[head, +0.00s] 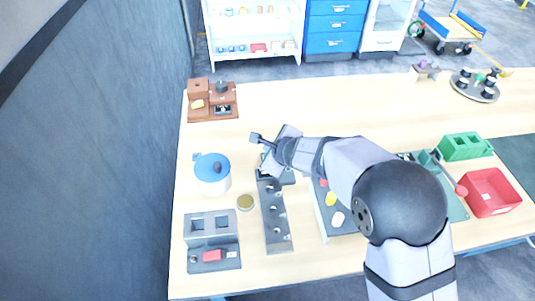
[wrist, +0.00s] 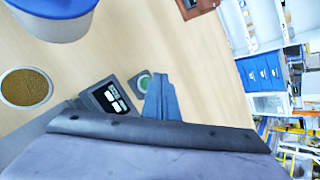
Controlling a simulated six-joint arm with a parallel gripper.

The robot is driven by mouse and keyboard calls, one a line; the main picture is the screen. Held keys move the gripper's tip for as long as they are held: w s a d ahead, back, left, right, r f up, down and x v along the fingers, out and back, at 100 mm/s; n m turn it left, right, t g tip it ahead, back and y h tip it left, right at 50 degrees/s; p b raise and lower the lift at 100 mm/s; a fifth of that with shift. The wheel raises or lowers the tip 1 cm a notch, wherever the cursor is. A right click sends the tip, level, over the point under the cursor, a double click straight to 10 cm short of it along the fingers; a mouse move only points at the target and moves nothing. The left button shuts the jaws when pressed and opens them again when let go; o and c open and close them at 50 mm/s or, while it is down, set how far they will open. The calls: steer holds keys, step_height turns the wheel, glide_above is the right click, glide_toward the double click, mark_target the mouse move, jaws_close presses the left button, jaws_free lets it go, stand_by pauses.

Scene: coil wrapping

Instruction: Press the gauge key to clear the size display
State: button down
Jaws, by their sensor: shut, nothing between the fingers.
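The gauge shows in the wrist view as a dark box with a display (wrist: 113,98) bearing white marks that I cannot read. Beside it, a round green key (wrist: 145,80) sits on a small grey plate. My gripper (wrist: 158,84) is shut and empty, with its bluish fingers at the right side of the key, partly covering the plate. I cannot tell whether the fingertips touch the key or hover over it. In the head view my gripper (head: 264,164) points down at the far end of a grey rail, and my wrist hides most of the gauge.
A white pot with a blue lid (head: 212,167) and a brass disc (head: 245,202) stand left of the grey rail (head: 275,225). A brown organizer (head: 212,112) is behind. A red bin (head: 490,190) and green block (head: 462,147) are at right. The table's back middle is clear.

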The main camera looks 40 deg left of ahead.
steer(key=shift+r+p, duration=2.3)
steer(key=shift+r, duration=0.2)
steer(key=w+d+r+n+g+h, duration=0.15)
steer(key=d+n, duration=0.25)
steer(key=d, duration=0.6)
steer(key=w+d+r+n+t, duration=0.15)
steer(key=d+n, duration=0.25)
steer(key=d, duration=0.5)
steer(key=s+d+f+n+g+h, duration=0.1)
steer(key=s+d+n+h, duration=0.1)
steer(key=s+d, duration=0.4)
steer(key=s+d+f+n+g+h, duration=0.1)
steer(key=s+d, duration=0.5)
steer(key=d, duration=0.9)
steer(key=s+d+f+n+g+h, duration=0.1)
steer(key=s+d+n+g+h, duration=0.2)
steer(key=s+d, duration=0.3)
steer(key=d+n, duration=0.1)
steer(key=d, duration=0.4)
steer(key=shift+f+n, duration=0.2)
steer(key=shift+n, duration=0.1)
steer(key=shift+w+a, duration=0.1)
